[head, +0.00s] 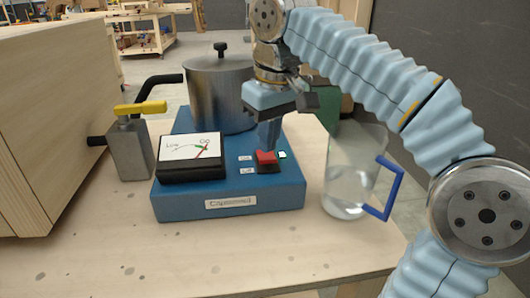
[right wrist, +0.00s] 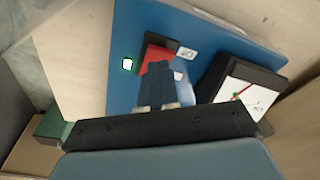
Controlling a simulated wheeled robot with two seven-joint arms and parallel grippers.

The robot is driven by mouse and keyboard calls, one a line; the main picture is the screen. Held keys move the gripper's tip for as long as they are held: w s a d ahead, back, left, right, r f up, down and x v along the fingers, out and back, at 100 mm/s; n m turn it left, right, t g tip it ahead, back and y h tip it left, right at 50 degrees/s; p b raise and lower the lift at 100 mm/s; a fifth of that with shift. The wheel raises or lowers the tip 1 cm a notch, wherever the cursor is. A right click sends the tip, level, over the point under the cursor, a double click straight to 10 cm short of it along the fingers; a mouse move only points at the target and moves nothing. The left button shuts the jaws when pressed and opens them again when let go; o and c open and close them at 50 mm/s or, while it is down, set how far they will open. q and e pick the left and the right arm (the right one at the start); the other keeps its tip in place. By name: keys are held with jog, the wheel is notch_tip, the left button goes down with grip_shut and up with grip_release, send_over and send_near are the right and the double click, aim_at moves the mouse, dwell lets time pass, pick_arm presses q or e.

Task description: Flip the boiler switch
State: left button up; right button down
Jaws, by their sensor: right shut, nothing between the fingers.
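The blue boiler base (head: 285,195) stands on the wooden table, with a grey lidded tank (head: 220,95) at its back. The red boiler switch (head: 266,157) sits on its top face, with small labels to its left and a small green-edged indicator (head: 282,155) to its right. My right gripper (head: 270,146) is shut and empty, pointing down at the switch. In the right wrist view the closed fingertips (right wrist: 157,68) overlap the red switch (right wrist: 155,56); I cannot tell whether they touch it. My left gripper is in neither view.
A black-framed gauge (head: 192,157) sits left of the switch. A clear jug with a blue handle (head: 388,188) stands close on the right. A yellow-handled valve (head: 140,110) and a large wooden box (head: 50,120) are at the left. The front of the table (head: 150,245) is clear.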

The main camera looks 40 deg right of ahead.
aim_at(268, 158)
jog(key=shift+f+b, duration=0.75)
jog(key=shift+f, duration=0.25)
dwell(0.6)
notch_tip(268, 158, up, 3)
jog(key=p, duration=0.2)
jog(key=shift+f+p, duration=0.15)
jog(key=shift+p, duration=0.2)
notch_tip(268, 158, up, 2)
jog(key=shift+p, duration=0.45)
jog(key=shift+r, duration=1.15)
